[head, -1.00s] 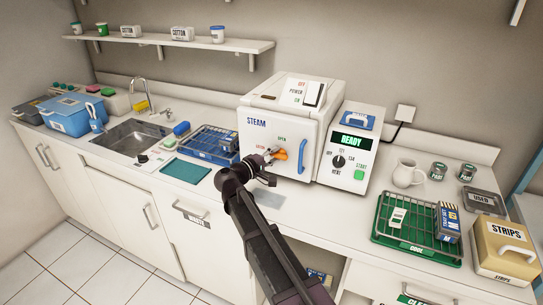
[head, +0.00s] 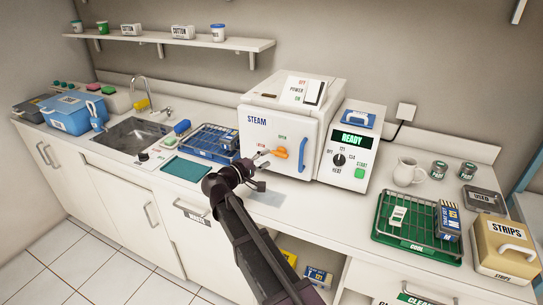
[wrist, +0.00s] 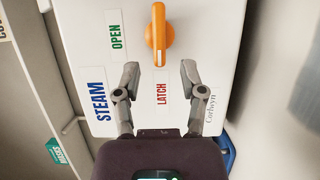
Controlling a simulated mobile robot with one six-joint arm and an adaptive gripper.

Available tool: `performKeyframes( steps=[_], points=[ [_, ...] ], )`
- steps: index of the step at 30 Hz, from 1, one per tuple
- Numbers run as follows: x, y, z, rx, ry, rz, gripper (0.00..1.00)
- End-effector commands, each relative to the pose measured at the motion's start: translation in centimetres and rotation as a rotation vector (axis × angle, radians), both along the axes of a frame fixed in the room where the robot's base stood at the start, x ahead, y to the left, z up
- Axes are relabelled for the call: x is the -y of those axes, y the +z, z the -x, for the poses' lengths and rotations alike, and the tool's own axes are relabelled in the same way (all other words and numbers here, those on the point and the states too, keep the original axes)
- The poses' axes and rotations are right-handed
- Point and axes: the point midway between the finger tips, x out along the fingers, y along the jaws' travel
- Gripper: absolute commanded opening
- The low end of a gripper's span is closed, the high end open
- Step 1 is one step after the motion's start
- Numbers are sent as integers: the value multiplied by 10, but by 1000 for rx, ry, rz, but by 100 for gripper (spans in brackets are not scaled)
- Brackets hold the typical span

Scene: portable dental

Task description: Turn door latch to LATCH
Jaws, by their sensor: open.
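The white steam steriliser door (head: 258,138) is closed. Its orange latch handle (head: 280,153) lies roughly level on the door face, below the OPEN label (head: 282,138). The wrist view is turned sideways; there the orange handle (wrist: 158,36) stands lengthwise, with one end toward the LATCH label (wrist: 162,95) and the OPEN label (wrist: 116,35) to its left. My gripper (wrist: 160,76) is open and empty, its fingertips just short of the handle's near end, either side of the LATCH label.
A blue door handle (head: 302,155) is right of the latch. A control box (head: 350,145) reading READY stands at the right. A blue rack (head: 208,141) and teal mat (head: 187,169) lie left. The counter before the door is mostly clear.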

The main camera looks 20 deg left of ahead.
Motion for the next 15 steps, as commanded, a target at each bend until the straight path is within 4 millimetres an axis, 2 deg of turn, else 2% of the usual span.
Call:
performKeyframes(
  steps=[6,15],
  points=[
    [-16,0,33,-1,1,0,53],
    [-31,0,62,-1,-1,0,53]
  ],
)
